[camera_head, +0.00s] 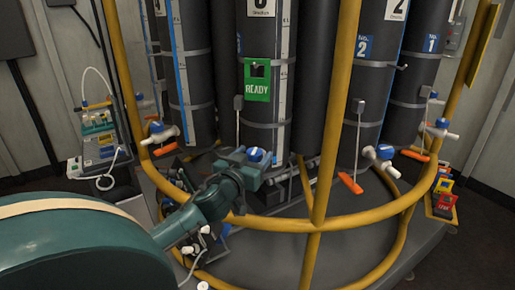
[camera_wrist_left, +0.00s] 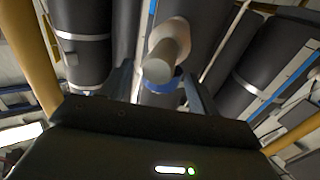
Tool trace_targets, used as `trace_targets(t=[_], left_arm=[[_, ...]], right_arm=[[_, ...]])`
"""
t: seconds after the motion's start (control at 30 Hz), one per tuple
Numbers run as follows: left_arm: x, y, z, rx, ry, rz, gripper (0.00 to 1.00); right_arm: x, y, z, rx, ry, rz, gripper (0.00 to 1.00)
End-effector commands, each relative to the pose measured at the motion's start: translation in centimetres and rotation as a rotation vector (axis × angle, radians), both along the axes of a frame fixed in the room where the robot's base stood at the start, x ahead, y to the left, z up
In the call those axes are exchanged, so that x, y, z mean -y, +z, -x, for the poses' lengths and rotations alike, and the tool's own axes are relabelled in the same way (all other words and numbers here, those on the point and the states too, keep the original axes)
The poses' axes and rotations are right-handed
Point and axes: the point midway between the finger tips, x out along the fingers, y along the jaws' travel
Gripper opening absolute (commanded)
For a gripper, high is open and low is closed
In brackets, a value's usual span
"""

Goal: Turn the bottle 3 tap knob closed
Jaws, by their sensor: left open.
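A dark bottle (camera_head: 266,105) with a green READY tag (camera_head: 257,80) stands in the middle of the head view; its top number label is cut off, so I cannot read it surely as 3. A tap with a blue knob (camera_head: 256,154) sits low on its front. My left gripper (camera_head: 250,168) is open at this tap. In the left wrist view, the pale tap body (camera_wrist_left: 160,65) and a strip of the blue knob (camera_wrist_left: 158,86) show between the open fingers. I cannot tell whether the fingers touch the knob. My right gripper is not in view.
A yellow rail (camera_head: 325,150) curves around the bottles, with an upright post right of the tap. Other blue-knobbed taps show at left (camera_head: 160,132) and right (camera_head: 385,152). Orange tags (camera_head: 350,184) hang low. Small red and yellow boxes (camera_head: 444,200) stand far right.

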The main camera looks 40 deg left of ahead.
Motion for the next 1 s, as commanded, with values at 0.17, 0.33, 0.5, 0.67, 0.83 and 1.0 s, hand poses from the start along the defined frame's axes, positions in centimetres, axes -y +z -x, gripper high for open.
trace_targets(t=[0.17,0.33,0.5,0.67,0.83,1.0], left_arm=[[-0.7,0.1,-2.2,0.001,0.001,-0.001,0.61],[-0.9,0.0,-2.9,-0.002,0.000,-0.002,0.61],[-1.0,0.0,-3.0,-0.002,0.000,-0.002,0.61],[-1.0,-0.1,-3.0,-0.002,0.000,-0.002,0.55],[-0.9,-0.1,-3.0,-0.002,0.000,-0.002,0.41],[-0.9,-0.1,-3.0,-0.002,0.000,-0.002,0.28]], right_arm=[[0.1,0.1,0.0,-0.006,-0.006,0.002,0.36],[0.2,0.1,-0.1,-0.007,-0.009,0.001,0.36],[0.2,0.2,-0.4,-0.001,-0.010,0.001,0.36],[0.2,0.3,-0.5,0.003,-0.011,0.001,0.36],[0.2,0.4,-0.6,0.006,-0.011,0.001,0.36],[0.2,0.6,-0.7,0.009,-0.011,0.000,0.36]])
